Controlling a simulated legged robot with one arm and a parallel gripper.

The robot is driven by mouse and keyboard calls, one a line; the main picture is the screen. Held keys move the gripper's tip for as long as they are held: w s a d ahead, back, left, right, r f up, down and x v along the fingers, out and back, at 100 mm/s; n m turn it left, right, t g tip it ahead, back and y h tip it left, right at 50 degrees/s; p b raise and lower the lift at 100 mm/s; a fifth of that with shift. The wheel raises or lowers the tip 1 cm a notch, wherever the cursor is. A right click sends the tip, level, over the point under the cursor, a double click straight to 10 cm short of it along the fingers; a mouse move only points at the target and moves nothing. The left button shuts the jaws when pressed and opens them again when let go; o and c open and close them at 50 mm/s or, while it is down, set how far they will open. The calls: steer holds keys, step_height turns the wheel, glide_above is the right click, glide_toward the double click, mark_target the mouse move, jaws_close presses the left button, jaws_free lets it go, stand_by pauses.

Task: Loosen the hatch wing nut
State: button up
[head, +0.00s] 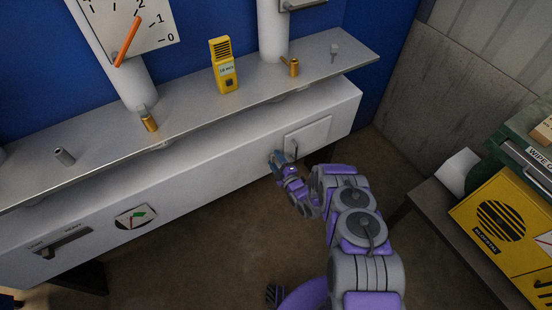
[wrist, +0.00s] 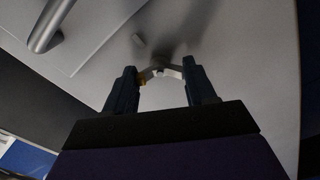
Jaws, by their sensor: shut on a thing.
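My gripper (head: 278,157) is at the cabinet face just left of the hatch. In the wrist view my gripper (wrist: 162,78) has its two dark fingers on either side of the wing nut (wrist: 160,71), shut on it. The wing nut is small and grey, partly hidden by the fingers and shadow.
The white cabinet (head: 190,160) carries a grey shelf (head: 185,98) with a yellow meter (head: 223,66) and brass fittings. A dial (head: 150,20) with an orange pointer is above. A yellow box (head: 500,225) stands on a bench at right. The floor (head: 200,255) is clear.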

steer(key=shift+s+a+f+n+p, duration=0.1)
steer(key=shift+n+p, duration=0.15)
steer(key=shift+n, duration=1.25)
steer(key=shift+s+a+f+n+p, duration=0.1)
steer(key=shift+n+p, duration=0.15)
steer(key=shift+n, duration=1.25)
steer(key=shift+d, duration=0.1)
steer(key=o, duration=0.8)
steer(key=shift+f, duration=0.1)
steer(key=shift+o, duration=1.2)
steer(key=shift+w, duration=0.1)
